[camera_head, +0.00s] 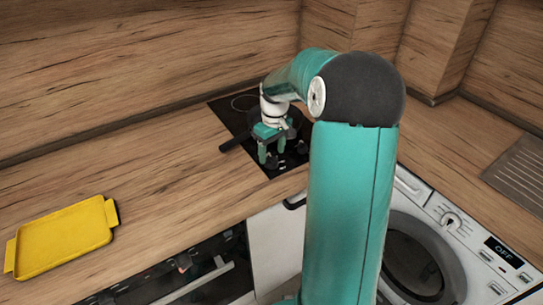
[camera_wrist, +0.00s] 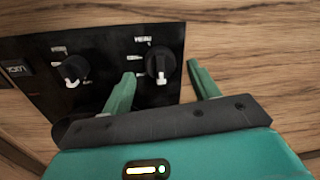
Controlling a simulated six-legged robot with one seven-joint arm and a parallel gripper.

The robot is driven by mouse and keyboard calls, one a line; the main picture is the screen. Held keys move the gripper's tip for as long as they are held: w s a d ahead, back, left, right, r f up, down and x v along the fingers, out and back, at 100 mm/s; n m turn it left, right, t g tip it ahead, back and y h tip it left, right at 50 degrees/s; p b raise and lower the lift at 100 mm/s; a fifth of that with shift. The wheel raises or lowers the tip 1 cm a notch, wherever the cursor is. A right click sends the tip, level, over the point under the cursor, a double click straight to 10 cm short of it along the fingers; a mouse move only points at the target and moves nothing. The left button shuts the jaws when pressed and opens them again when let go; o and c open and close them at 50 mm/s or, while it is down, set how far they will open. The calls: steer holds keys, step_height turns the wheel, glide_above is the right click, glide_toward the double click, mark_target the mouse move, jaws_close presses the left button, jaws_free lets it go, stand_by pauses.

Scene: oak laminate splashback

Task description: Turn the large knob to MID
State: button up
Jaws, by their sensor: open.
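The black hob panel (camera_wrist: 115,40) carries two dark round knobs. The right knob (camera_wrist: 159,63) looks slightly larger than the left knob (camera_wrist: 75,70); in the wrist view each has a white mark toward its lower edge. Small white labels stand beside both, too blurred to read surely. My gripper (camera_wrist: 161,71) is open, its two green fingers either side of the right knob in the picture. I cannot tell whether they touch it. In the head view my gripper (camera_head: 272,153) points down over the front of the hob and partly hides the knobs.
A dark pan with a handle (camera_head: 235,142) stands on the hob behind my gripper. A yellow tray (camera_head: 65,240) lies on the wooden counter at left. A washing machine (camera_head: 440,245) with its display reading OFF is at lower right. The counter between tray and hob is clear.

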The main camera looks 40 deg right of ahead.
mark_target(271, 161)
steer(key=shift+a+f, duration=0.1)
steer(key=shift+f, duration=1.1)
steer(key=c, duration=1)
steer(key=shift+o, duration=0.2)
